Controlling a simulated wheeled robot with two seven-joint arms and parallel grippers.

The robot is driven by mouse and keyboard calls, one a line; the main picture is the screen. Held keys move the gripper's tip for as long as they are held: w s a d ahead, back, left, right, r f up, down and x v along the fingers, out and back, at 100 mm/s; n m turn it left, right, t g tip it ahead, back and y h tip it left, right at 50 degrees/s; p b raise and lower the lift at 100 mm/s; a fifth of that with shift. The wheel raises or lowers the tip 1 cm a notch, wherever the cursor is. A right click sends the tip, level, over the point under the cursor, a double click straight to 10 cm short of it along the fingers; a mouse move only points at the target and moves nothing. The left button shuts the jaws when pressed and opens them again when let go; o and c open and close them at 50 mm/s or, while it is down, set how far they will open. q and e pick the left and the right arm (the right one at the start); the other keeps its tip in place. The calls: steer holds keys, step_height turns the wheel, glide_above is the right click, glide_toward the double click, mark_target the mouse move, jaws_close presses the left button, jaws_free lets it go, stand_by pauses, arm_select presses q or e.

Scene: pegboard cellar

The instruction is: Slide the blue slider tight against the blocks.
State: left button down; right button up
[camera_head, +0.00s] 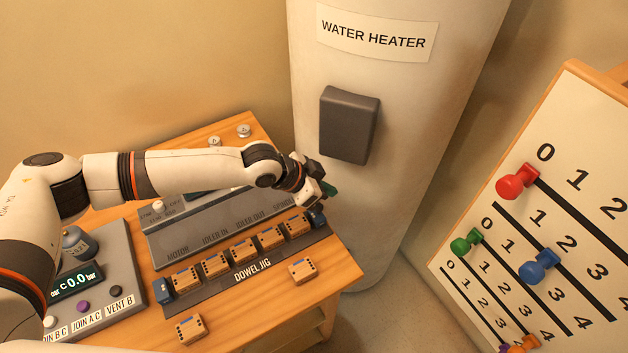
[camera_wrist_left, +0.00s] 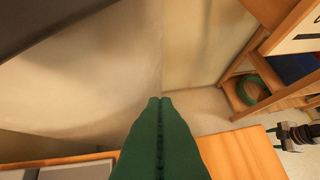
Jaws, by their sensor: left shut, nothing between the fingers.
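The dowel jig (camera_head: 252,272) lies on the wooden bench with several wooden blocks (camera_head: 243,251) in a row. One small blue piece (camera_head: 162,291) stands at the row's left end and another blue piece (camera_head: 317,219) at its right end, close to the last block. I cannot tell which is the slider or whether either touches a block. My left gripper (camera_head: 329,190) is shut and empty, above and slightly right of the right-hand blue piece. Its green fingers (camera_wrist_left: 160,101) fill the middle of the left wrist view. My right gripper (camera_wrist_left: 280,138) seems to show small at that view's right edge; its opening is unclear.
Two loose blocks lie on the bench in front of the jig, one at right (camera_head: 302,271) and one at left (camera_head: 190,329). A water heater (camera_head: 400,110) stands close behind my left gripper. A control box (camera_head: 100,275) sits at left, a numbered board (camera_head: 560,190) at right.

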mark_target(317, 213)
arm_select(q)
steer(key=f+p, duration=0.1)
steer(key=f, duration=0.1)
steer(key=f+p, duration=0.1)
steer(key=f, duration=0.1)
steer(key=shift+a+p, duration=0.4)
steer(key=shift+s+a, duration=0.1)
steer(key=shift+a, duration=0.05)
steer(key=shift+f, duration=0.15)
arm_select(e)
steer(key=r, duration=0.1)
steer(key=w+r, duration=0.1)
steer(key=a+r, duration=0.1)
steer(key=shift+w+r, duration=0.1)
steer(key=shift+w, duration=0.15)
